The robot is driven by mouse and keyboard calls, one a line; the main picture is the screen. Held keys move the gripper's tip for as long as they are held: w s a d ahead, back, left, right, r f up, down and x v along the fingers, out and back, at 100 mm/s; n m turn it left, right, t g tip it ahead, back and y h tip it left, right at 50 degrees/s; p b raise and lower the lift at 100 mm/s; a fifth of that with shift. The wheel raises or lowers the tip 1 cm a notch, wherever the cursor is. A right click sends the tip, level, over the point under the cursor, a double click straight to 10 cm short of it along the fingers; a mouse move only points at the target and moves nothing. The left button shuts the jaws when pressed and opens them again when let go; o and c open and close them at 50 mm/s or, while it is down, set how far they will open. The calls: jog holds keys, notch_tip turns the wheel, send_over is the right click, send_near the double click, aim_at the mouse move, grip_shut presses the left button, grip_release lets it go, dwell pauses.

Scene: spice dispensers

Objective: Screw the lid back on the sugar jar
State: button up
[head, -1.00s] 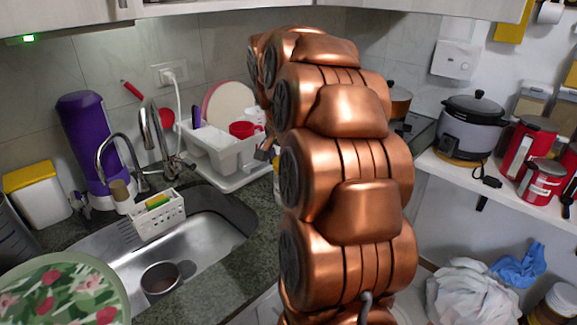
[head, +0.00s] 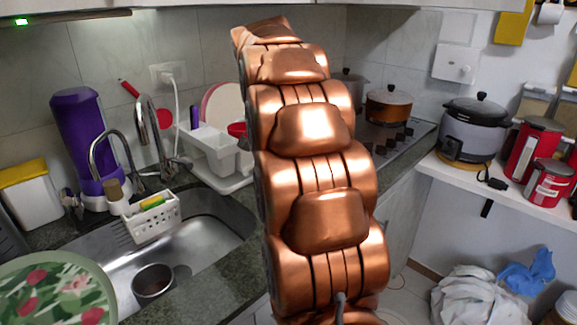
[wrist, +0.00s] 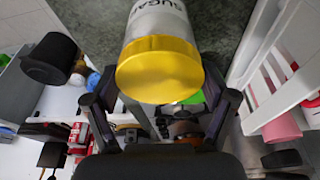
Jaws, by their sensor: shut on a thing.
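The sugar jar (wrist: 157,17), a pale grey-white body with dark "SUGAR" lettering, shows at the top of the wrist view. Its yellow lid (wrist: 159,72) faces the wrist camera and meets the jar body; I cannot tell how tightly it sits. My gripper (wrist: 160,88) has one finger on each side of the lid and is shut on it. The fingertips' exact contact is partly hidden. In the head view my own arm hides the jar, the lid and the gripper.
A white dish rack (head: 215,155) stands behind the sink (head: 200,245) and also shows at the right of the wrist view (wrist: 285,75). An orange pot (head: 388,104) sits on the stove. A grey cooker (head: 475,130) and red canisters (head: 535,150) stand on the right shelf.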

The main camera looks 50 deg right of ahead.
jog(key=shift+f+m+b, duration=0.15)
jog(key=shift+m+b, duration=0.45)
jog(key=shift+m, duration=0.2)
jog(key=shift+m+g, duration=0.3)
jog(key=shift+m, duration=0.1)
jog(key=shift+b, duration=0.4)
jog(key=shift+m+b, duration=0.3)
jog(key=shift+m, duration=0.3)
